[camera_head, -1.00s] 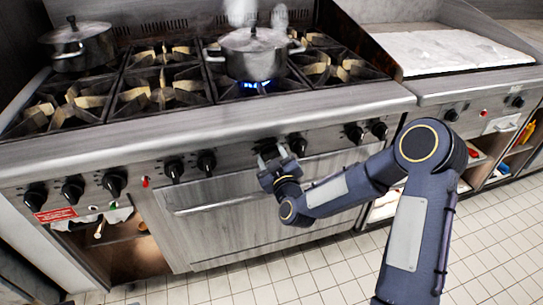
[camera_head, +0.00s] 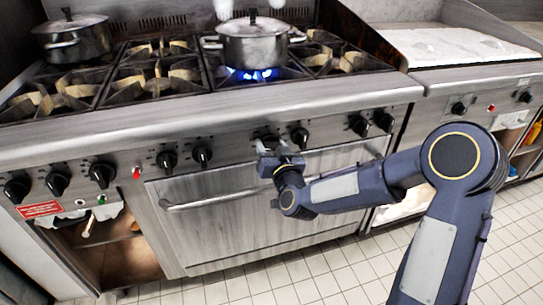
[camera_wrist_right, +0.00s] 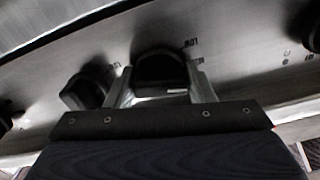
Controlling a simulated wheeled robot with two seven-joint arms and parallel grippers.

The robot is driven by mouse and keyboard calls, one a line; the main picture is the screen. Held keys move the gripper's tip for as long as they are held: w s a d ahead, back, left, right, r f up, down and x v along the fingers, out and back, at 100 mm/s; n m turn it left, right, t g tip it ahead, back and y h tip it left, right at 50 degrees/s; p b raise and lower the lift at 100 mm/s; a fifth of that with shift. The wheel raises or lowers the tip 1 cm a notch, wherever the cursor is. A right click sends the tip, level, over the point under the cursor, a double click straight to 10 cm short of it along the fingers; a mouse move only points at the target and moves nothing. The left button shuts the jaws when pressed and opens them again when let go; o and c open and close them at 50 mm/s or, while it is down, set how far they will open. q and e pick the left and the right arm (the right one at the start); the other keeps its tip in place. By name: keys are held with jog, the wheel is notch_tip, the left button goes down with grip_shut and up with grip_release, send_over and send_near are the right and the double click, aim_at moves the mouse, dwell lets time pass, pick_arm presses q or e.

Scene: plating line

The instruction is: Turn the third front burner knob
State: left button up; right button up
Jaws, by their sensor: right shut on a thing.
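The black burner knob (camera_head: 267,142) is on the stove's front panel, below the front burner that carries a lidded pot. My right gripper (camera_head: 270,151) reaches it from the front and is shut on it. In the right wrist view the same knob (camera_wrist_right: 160,66) sits between the two metal fingers, and a "LOW" mark shows on the panel beside it. A neighbouring black knob (camera_head: 300,136) is just to the right in the head view, apart from the gripper. Blue flame (camera_head: 250,74) burns under the steel pot (camera_head: 254,48). My left gripper is not in view.
More black knobs, such as this one (camera_head: 202,154), line the panel on both sides. The oven door handle (camera_head: 210,200) runs below the gripper. A second pot (camera_head: 75,42) stands at the back left. A griddle (camera_head: 460,48) is at right. The tiled floor in front is clear.

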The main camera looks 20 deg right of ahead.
jog(key=m+b, duration=0.3)
jog(key=m, duration=0.1)
jog(key=shift+f+b, duration=0.2)
jog(key=shift+b, duration=0.2)
jog(key=shift+r+m+b, duration=0.15)
jog(key=shift+m+b, duration=0.75)
jog(key=shift+m, duration=0.4)
jog(key=o, duration=0.9)
jog(key=shift+s, duration=0.1)
jog(key=s, duration=0.7)
jog(key=shift+s+d+p, duration=0.1)
jog(key=shift+s+p, duration=0.25)
jog(key=shift+p, duration=0.05)
